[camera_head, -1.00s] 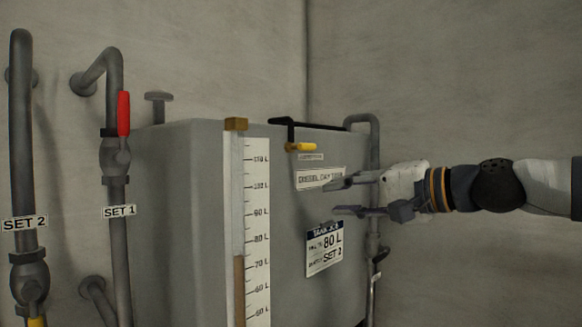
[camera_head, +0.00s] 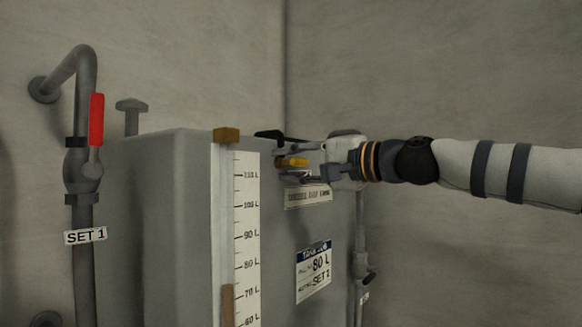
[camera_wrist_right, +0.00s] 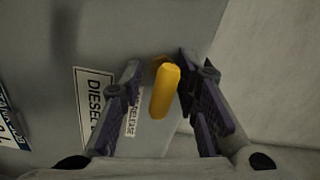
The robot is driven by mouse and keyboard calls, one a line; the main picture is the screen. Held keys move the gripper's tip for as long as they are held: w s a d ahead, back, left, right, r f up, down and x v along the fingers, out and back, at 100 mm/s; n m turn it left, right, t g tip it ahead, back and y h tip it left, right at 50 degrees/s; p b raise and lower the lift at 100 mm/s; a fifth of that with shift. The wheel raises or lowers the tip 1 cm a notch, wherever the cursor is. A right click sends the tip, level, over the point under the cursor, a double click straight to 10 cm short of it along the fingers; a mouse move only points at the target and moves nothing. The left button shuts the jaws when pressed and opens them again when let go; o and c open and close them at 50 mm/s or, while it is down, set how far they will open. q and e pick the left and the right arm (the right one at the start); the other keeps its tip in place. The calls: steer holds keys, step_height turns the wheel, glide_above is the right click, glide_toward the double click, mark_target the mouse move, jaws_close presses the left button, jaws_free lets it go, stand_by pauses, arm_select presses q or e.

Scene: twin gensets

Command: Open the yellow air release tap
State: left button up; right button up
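The yellow air release tap (camera_head: 293,162) sticks out near the top of the grey tank (camera_head: 175,215). In the right wrist view the yellow tap handle (camera_wrist_right: 164,90) stands between the two dark fingers, with a gap on the left side and a smaller one on the right. My right gripper (camera_head: 296,162) is open around the handle, one finger above and one below it in the head view. A label reading RELEASE (camera_wrist_right: 132,115) is partly covered by a finger. My left gripper is not in view.
A level gauge (camera_head: 240,235) with a brown top runs down the tank front. A DIESEL label (camera_wrist_right: 93,105) and a job card (camera_head: 313,271) are on the tank. A pipe with a red-handled valve (camera_head: 96,120) stands at the left. A black pipe (camera_head: 283,136) is close above the gripper.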

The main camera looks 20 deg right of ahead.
steer(key=shift+r, duration=0.15)
steer(key=shift+c, duration=0.6)
jaws_close()
steer(key=shift+n, duration=0.3)
steer(key=n, duration=0.5)
steer(key=shift+n, duration=0.3)
steer(key=n, duration=0.6)
steer(key=shift+b, duration=0.3)
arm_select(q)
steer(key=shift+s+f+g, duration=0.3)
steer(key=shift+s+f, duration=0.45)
arm_select(e)
steer(key=shift+a+n, duration=0.1)
steer(key=shift+n, duration=2.3)
arm_select(q)
steer(key=shift+b, duration=0.3)
